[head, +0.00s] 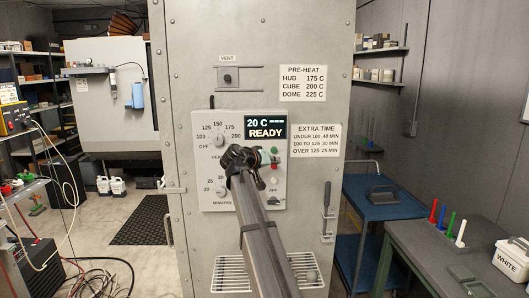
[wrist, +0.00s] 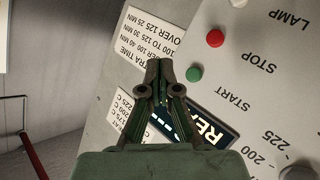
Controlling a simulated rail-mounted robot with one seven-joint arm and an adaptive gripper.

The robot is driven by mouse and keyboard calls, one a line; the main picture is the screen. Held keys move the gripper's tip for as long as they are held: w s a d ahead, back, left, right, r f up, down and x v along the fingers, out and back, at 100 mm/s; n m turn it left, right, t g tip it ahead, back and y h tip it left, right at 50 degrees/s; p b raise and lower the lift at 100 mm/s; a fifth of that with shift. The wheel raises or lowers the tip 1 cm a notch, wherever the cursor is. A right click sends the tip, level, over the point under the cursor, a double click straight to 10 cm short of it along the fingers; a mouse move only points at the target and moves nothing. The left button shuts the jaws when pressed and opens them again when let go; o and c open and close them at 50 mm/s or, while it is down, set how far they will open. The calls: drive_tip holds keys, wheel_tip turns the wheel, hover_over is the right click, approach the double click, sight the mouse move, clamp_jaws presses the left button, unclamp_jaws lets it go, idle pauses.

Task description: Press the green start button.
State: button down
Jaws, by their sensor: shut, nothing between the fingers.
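The green start button (head: 274,150) is on the control panel (head: 208,187) of the grey oven cabinet, just under the display. It also shows in the wrist view as a green button (wrist: 194,73) beside the word START. The red stop button (head: 274,167) sits below it, and in the wrist view the red button (wrist: 215,38) is above right of the green one. My gripper (head: 270,158) is in front of the panel, close to the buttons. In the wrist view my gripper (wrist: 159,68) is shut and empty, its tips left of the green button. Contact with the panel cannot be told.
The display (head: 266,127) reads 20 C READY. Dials (head: 223,133) sit on the panel's left. A door handle (head: 326,212) projects at the cabinet's lower right. A blue cart (head: 382,207) and a green bench (head: 430,240) stand to the right.

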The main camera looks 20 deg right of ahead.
sight(273, 153)
drive_tip(key=shift+s+d, duration=0.15)
idle(0.4)
drive_tip(key=shift+w+d, duration=0.45)
drive_tip(key=shift+w, duration=0.95)
drive_tip(key=shift+w+d, duration=0.5)
drive_tip(key=shift+w, duration=0.9)
drive_tip(key=shift+w+d, duration=0.45)
drive_tip(key=shift+w, duration=0.95)
drive_tip(key=shift+w+b, duration=0.1)
drive_tip(key=shift+b, duration=0.3)
drive_tip(key=shift+w+d, duration=0.1)
drive_tip(key=shift+w, duration=0.2)
